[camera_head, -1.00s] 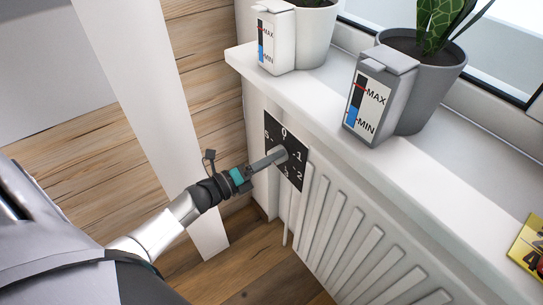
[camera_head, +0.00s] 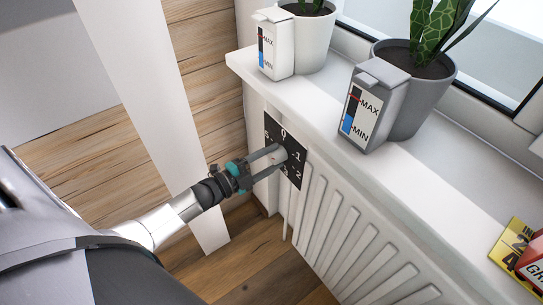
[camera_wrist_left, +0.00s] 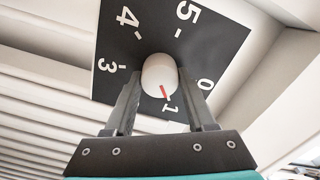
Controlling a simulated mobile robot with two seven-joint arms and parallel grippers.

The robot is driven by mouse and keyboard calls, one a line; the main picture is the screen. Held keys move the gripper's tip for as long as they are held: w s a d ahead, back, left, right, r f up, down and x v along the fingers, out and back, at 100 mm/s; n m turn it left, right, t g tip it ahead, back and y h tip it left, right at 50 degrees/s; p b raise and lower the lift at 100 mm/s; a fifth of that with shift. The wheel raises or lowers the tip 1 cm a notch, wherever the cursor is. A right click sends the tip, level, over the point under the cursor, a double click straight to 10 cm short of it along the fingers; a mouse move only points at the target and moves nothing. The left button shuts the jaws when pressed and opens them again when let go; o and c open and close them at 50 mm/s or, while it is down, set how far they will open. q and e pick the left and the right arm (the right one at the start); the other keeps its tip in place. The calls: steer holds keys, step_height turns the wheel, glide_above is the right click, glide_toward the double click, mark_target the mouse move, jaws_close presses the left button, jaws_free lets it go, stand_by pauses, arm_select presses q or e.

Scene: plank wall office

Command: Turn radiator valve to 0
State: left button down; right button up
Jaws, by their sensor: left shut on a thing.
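The radiator valve knob (camera_wrist_left: 159,70) is a white rounded knob in front of a black dial plate (camera_wrist_left: 222,50) with white numbers. In the left wrist view its red mark points at or very near the 1; the 0 lies further along to the right. The 2 is hidden there by my gripper. My left gripper (camera_head: 278,156) is shut on the knob, one finger on each side; it also shows in the left wrist view (camera_wrist_left: 160,88). In the head view the dial plate (camera_head: 297,177) shows beside the fingers, partly covered. My right gripper is in neither view.
The white ribbed radiator (camera_head: 345,235) extends right of the dial. The windowsill (camera_head: 325,110) juts out above, bearing a white pot (camera_head: 312,42), a grey pot (camera_head: 425,95) and small boxes (camera_head: 510,255). A white post (camera_head: 140,90) stands left of my arm.

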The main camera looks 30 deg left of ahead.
arm_select(q)
steer(key=n, duration=0.3)
steer(key=n+p, duration=0.1)
steer(key=n, duration=0.3)
steer(key=shift+r, duration=0.1)
steer(key=shift+a+n, duration=0.1)
steer(key=shift+n, duration=1.4)
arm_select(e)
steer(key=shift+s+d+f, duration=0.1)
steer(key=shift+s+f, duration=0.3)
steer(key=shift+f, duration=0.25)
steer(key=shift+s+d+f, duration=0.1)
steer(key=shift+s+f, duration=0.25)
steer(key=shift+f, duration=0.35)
arm_select(q)
steer(key=shift+c, duration=1.2)
jaws_free()
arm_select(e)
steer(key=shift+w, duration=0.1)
